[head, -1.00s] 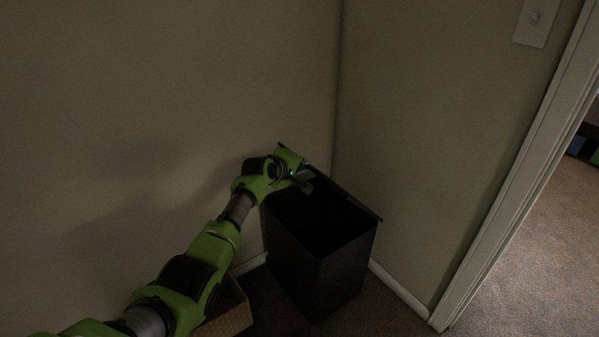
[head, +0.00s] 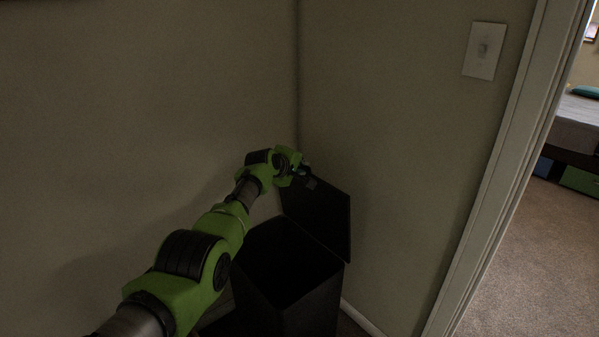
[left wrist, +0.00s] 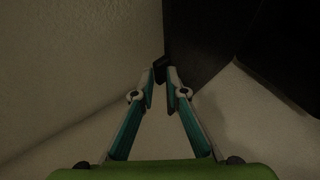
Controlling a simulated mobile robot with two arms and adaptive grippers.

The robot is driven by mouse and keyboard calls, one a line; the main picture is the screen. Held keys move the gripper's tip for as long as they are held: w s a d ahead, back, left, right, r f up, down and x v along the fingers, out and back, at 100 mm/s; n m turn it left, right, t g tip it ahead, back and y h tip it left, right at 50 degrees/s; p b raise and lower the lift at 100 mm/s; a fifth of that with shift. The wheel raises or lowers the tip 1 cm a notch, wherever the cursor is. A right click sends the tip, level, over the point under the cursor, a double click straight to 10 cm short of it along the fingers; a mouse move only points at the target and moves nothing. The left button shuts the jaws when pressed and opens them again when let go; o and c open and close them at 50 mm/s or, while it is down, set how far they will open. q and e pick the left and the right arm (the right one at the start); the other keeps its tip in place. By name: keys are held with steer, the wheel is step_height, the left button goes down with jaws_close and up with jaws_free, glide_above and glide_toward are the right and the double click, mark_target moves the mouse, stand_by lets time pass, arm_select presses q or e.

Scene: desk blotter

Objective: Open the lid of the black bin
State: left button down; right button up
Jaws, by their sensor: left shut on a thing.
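The black bin (head: 318,301) stands in the corner, its dark opening facing up. Its lid (head: 325,215) is raised steeply at the back of the bin, close to the right wall. My left gripper (head: 308,179) is at the upper left edge of the lid. In the left wrist view my left gripper (left wrist: 160,82) has its fingertips close together at the dark lid (left wrist: 205,35). It is shut on the lid's edge; the exact contact is dim. My right gripper is not in view.
Walls meet right behind the bin. A light switch (head: 484,51) is on the right wall. A white door frame (head: 497,180) stands at the right, with carpet (head: 517,245) and another room beyond. My left arm crosses from the lower left.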

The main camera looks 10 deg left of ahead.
arm_select(q)
steer(key=shift+w+d+r, duration=0.1)
steer(key=shift+w, duration=0.05)
steer(key=c, duration=2.2)
jaws_free()
steer(key=shift+o, duration=0.2)
steer(key=shift+s, duration=0.2)
steer(key=shift+s+a+r, duration=0.25)
steer(key=shift+s+r, duration=0.05)
steer(key=shift+s, duration=0.05)
steer(key=v, duration=1)
steer(key=shift+s, duration=0.35)
